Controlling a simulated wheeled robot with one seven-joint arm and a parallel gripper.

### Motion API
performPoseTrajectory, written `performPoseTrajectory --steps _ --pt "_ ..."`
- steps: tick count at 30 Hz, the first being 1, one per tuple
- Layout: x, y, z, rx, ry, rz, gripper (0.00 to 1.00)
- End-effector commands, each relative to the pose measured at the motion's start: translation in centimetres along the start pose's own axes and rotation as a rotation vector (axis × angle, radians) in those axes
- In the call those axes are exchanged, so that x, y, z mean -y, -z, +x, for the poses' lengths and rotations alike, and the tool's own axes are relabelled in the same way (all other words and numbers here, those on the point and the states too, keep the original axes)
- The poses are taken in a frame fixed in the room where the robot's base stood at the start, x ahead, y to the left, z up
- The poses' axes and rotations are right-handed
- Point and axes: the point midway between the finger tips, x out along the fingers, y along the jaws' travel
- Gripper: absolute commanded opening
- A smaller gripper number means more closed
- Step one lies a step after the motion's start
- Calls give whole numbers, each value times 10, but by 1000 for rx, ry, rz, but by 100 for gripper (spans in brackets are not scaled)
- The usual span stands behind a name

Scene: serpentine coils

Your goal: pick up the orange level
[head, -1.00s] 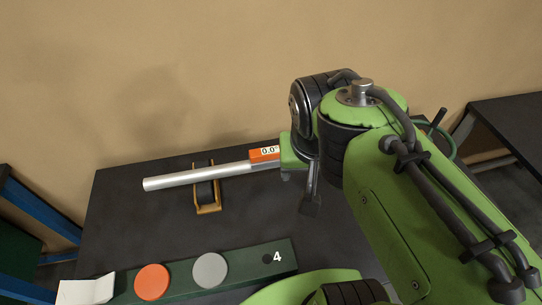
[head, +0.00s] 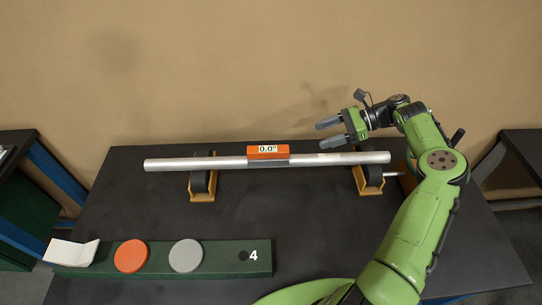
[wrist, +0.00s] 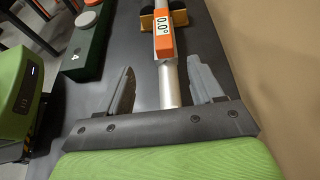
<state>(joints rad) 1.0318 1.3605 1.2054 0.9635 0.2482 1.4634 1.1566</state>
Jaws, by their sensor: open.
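The orange level (head: 268,152) sits on top of a silver tube (head: 223,163), near the tube's middle, and its display reads 0.0°. The tube lies across two roller stands with yellow bases. In the wrist view the level (wrist: 164,35) is ahead of the fingers, with the tube (wrist: 168,85) running back between them in the picture. My gripper (head: 328,133) is open and empty, to the right of the level and apart from it. In the wrist view my gripper (wrist: 160,85) has its two grey fingers spread wide on either side of the tube.
The left roller stand (head: 203,188) and right roller stand (head: 367,181) hold the tube. A green bar (head: 218,259) marked 4 carries an orange disc (head: 131,256) and a grey disc (head: 186,256) at the front left. The table's middle is clear.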

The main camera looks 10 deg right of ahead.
Motion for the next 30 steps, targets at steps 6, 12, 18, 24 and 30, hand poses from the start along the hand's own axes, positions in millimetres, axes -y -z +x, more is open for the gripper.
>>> performPoseTrajectory --steps 6,12,18,24,30 --pt "1 4 23 36 14 30 66" --pt "2 3 74 34 13 30 66" --pt "3 2 102 32 17 29 66" --pt "6 2 139 32 14 29 66" --pt "6 3 154 29 18 28 66"
